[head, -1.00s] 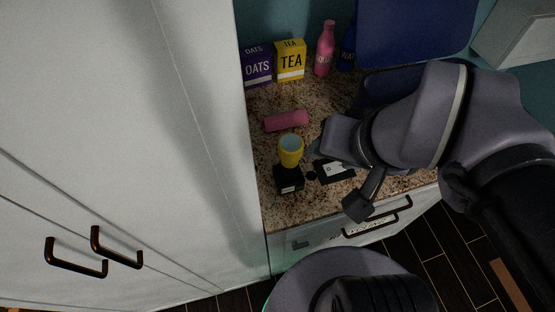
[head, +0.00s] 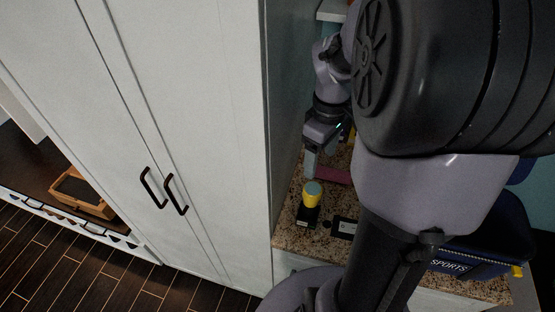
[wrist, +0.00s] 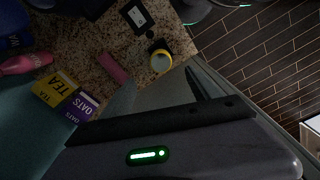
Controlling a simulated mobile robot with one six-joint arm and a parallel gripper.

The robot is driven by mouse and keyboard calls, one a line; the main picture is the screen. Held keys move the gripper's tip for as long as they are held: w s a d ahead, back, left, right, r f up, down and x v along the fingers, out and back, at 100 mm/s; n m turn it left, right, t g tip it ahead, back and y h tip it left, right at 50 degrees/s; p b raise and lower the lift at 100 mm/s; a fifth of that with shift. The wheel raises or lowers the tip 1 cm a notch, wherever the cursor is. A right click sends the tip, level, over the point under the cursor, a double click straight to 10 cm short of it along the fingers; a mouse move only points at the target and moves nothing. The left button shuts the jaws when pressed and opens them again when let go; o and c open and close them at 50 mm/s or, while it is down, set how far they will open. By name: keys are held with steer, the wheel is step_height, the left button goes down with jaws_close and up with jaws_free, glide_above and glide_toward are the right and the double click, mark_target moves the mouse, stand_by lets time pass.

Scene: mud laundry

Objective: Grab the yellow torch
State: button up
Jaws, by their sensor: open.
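The yellow torch (head: 312,192) stands upright on the speckled counter near its left front corner, with its pale lens end facing up. Its black lower part is partly visible below the yellow head. In the wrist view the torch (wrist: 160,63) shows just beyond the fingertips, roughly between them in the picture. My gripper (head: 314,160) is above the counter, behind the torch and apart from it. In the wrist view its two fingers (wrist: 160,88) are spread, with nothing between them.
A tall white cabinet (head: 200,110) closely borders the counter's left side. A pink cylinder (head: 333,176) lies behind the torch. A black object with a light label (head: 343,227) lies beside it. Tea (wrist: 55,89) and oats boxes (wrist: 81,106) stand at the back. A dark blue sports bin (head: 470,245) is right.

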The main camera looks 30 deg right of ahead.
mark_target(314, 189)
step_height(314, 189, down, 11)
steer(key=b, duration=0.3)
steer(key=shift+f+b, duration=0.15)
steer(key=shift+b, duration=0.25)
steer(key=f, duration=0.2)
steer(key=f+b, duration=0.1)
steer(key=f, duration=0.1)
steer(key=f+b, duration=0.1)
steer(key=f, duration=0.1)
steer(key=shift+w+a, duration=0.1)
steer(key=shift+w, duration=0.15)
jaws_close()
